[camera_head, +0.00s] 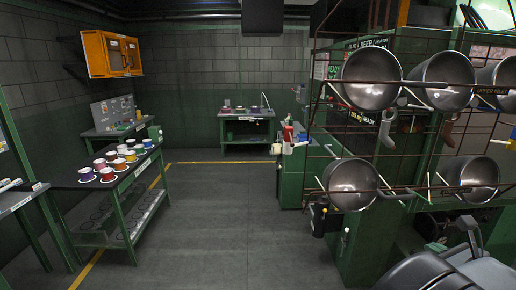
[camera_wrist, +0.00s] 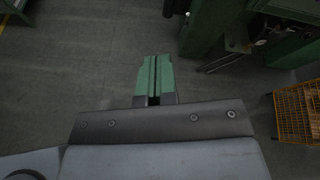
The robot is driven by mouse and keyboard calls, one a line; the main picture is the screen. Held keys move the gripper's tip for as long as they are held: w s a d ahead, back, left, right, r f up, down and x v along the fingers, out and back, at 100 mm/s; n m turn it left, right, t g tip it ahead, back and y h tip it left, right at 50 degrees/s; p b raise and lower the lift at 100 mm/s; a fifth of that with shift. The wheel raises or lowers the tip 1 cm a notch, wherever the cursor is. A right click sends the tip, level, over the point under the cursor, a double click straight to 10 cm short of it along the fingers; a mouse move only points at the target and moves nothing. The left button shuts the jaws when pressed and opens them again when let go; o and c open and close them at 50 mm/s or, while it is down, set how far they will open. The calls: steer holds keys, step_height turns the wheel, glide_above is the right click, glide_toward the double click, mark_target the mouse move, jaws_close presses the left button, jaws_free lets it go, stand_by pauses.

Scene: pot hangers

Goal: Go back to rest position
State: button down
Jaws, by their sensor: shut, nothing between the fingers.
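My gripper (camera_wrist: 154,76) shows in the wrist view with its two green fingers side by side and closed, pointing down at the bare grey floor. Nothing is between the fingers. In the head view part of my arm shows at the bottom right, in front of the rack; my fingers cannot be made out there. Steel pots (camera_head: 371,78) hang on the wire rack (camera_head: 318,100) at the right, several in two rows, with their open mouths or sides turned to me.
A dark table (camera_head: 75,178) with several coloured spools stands at the left. An orange cabinet (camera_head: 110,54) hangs on the left wall. A green bench (camera_head: 230,125) stands at the back. A yellow wire crate (camera_wrist: 298,110) is at the right in the wrist view. The middle floor is clear.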

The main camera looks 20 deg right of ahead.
steer(key=w+a+f+n+g+y, duration=0.2)
steer(key=a+f+n+g, duration=0.2)
steer(key=a+n, duration=0.55)
steer(key=w+a+f+n+g+y, duration=0.2)
steer(key=w+a+f+n+g, duration=0.15)
steer(key=a+n, duration=0.55)
steer(key=w+a+r+n, duration=0.1)
steer(key=a+n, duration=0.7)
steer(key=a, duration=0.1)
steer(key=w+a+r+n+g, duration=0.1)
steer(key=a+n, duration=0.8)
steer(key=shift+w+a, duration=0.2)
steer(key=shift+w, duration=0.15)
